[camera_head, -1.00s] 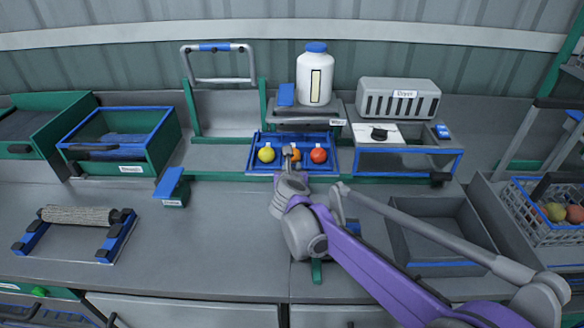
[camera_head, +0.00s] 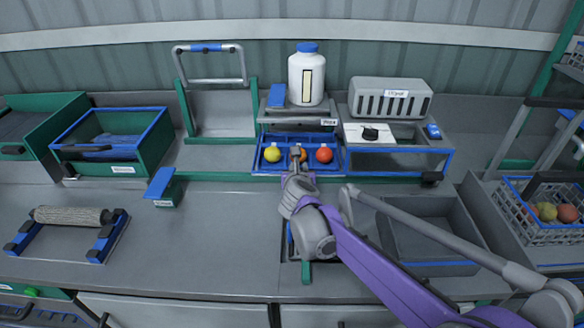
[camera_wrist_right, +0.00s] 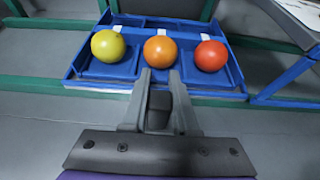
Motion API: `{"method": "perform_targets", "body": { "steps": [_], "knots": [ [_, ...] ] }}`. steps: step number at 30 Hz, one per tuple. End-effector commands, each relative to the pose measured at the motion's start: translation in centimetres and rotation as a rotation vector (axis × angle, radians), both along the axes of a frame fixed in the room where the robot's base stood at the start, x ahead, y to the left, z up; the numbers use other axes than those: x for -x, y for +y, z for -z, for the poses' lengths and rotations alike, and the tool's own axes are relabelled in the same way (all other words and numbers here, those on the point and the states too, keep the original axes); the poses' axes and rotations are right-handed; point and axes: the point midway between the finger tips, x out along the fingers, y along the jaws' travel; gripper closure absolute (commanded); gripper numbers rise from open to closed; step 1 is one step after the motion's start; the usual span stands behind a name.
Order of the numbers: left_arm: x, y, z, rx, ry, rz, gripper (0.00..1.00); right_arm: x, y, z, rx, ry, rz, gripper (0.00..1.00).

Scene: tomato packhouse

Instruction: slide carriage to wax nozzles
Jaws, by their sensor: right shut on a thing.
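The carriage (camera_head: 269,167) is a blue tray holding a yellow, an orange and a red fruit in a row. It sits on a green rail at the back of the bench, in front of and nearly in line with the grey unit (camera_head: 328,123) that carries a white blue-capped bottle (camera_head: 306,78). The nozzles cannot be made out. My right gripper (camera_head: 296,155) is shut at the carriage's front middle, on a dark part mostly hidden between its fingers. The wrist view shows the gripper (camera_wrist_right: 160,82) just before the orange fruit and the carriage (camera_wrist_right: 107,69). My left gripper is out of view.
A grey slotted box (camera_head: 391,99) and a blue-framed white-topped unit (camera_head: 398,162) stand right of the carriage. A green post with a blue top (camera_head: 163,188) stands left. A grey tray (camera_head: 429,262) lies front right. The rail beside the carriage looks clear.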

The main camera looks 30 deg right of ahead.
Motion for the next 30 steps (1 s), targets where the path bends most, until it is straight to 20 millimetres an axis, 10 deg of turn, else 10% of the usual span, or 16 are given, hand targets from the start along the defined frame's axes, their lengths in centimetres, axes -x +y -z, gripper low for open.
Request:
{"method": "perform_targets", "body": {
  "steps": [8, 9, 14, 30],
  "knots": [
    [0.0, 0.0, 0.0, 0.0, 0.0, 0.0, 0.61, 0.1, -0.1, 0.0, -0.001, 0.0, 0.0, 1.0],
    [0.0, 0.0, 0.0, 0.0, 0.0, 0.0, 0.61, 0.1, -0.1, 0.0, -0.001, 0.0, 0.0, 0.71],
    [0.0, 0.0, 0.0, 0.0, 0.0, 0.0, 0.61, 0.1, -0.1, 0.0, -0.001, 0.0, 0.0, 0.43],
    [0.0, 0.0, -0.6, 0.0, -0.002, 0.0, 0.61, 2.6, 1.4, -1.3, -0.001, 0.0, -0.002, 0.43]
  ]
}}
